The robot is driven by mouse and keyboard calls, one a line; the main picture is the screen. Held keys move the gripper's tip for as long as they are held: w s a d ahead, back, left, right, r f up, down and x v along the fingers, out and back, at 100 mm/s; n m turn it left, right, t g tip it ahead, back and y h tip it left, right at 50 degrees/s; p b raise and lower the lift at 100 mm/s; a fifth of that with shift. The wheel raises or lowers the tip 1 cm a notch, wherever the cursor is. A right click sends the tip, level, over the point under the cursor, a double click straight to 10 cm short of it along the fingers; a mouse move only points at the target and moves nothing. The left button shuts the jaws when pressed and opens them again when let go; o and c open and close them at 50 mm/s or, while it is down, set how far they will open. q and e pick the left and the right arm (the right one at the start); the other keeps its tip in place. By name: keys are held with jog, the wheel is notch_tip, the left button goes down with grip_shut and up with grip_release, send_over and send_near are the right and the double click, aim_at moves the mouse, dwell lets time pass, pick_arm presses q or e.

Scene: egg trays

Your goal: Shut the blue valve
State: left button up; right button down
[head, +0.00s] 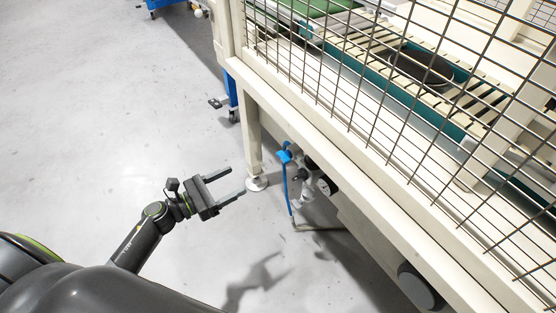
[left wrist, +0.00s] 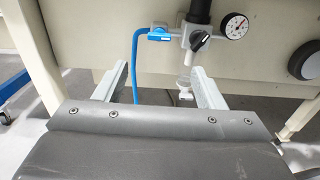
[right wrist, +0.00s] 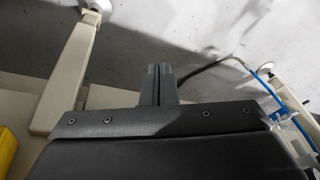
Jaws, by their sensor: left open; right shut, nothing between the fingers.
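The blue valve (head: 284,155) sits on the air unit under the machine's edge, with a blue hose hanging below it. In the left wrist view the blue valve handle (left wrist: 159,34) lies sideways beside a black knob and a gauge. My left gripper (head: 237,182) is open and empty, to the left of the valve and apart from it. In the left wrist view the left fingers (left wrist: 158,68) point toward the valve, which shows above and between their tips. My right gripper (right wrist: 159,68) is shut and empty; it is outside the head view.
The machine's beige frame (head: 330,135) and wire mesh (head: 400,75) stand above and right of the valve. A machine leg (head: 252,135) stands just left of it. A round pressure gauge (left wrist: 234,26) is right of the valve. The grey floor (head: 90,130) at left is clear.

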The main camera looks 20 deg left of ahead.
aim_at(280, 157)
pick_arm(q)
jog(key=x, duration=1.5)
jog(key=shift+w+d, duration=0.2)
jog(key=c, duration=1)
